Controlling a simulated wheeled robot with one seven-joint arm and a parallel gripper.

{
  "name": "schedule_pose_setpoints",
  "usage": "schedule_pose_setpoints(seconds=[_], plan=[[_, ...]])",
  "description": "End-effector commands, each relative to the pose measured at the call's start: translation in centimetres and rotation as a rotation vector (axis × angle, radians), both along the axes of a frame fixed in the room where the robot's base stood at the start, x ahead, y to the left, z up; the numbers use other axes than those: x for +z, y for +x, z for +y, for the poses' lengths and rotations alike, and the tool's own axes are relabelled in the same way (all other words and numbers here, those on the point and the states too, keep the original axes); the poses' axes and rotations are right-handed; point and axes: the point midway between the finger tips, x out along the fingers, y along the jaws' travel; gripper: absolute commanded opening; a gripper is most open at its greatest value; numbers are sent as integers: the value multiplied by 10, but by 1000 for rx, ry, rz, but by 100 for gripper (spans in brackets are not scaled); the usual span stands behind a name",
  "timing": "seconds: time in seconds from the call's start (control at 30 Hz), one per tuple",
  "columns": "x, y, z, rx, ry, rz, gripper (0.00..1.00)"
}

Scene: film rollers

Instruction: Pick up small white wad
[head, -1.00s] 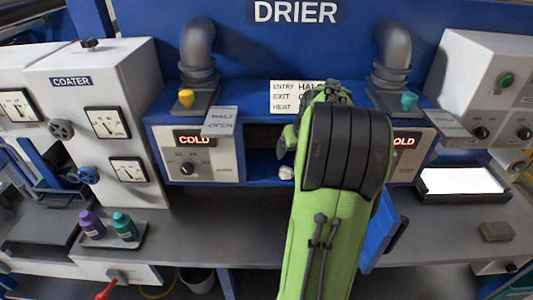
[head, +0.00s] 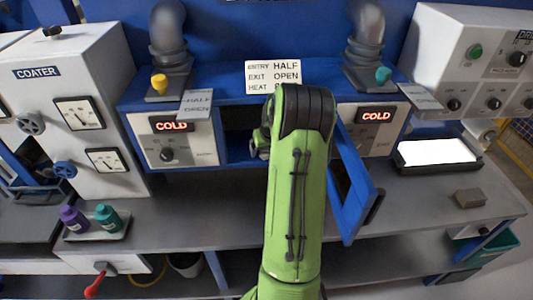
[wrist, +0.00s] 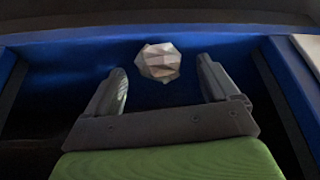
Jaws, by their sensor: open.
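The small white wad (wrist: 159,62) is a faceted, crumpled lump on a blue surface. In the wrist view it sits just beyond my fingertips, roughly centred between them and apart from both. My gripper (wrist: 162,82) is open and empty, its two grey fingers spread wide. In the head view my green arm reaches into the dark opening of the blue drier (head: 237,145); my arm hides the fingertips and the wad there.
The open blue door (head: 352,190) hangs at the right of the opening, close beside my arm. Purple and teal bottles (head: 106,217) stand on a tray at the left. A grey block (head: 469,198) and a bright white panel (head: 436,152) are at the right.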

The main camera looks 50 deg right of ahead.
Motion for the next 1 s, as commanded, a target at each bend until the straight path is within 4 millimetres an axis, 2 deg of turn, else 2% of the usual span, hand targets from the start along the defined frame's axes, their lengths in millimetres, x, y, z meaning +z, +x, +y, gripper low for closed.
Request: schedule_pose_setpoints(seconds=[0.2, 0.23, 0.6, 0.87, 1.0], plan=[[-2, 1, -1, 1, -2, 0, 88], [-2, 1, -1, 1, -1, -1, 85], [-2, 1, -1, 1, -1, -1, 30], [-1, 1, 0, 1, -1, -1, 29], [7, -4, 5, 0, -4, -1, 29]])
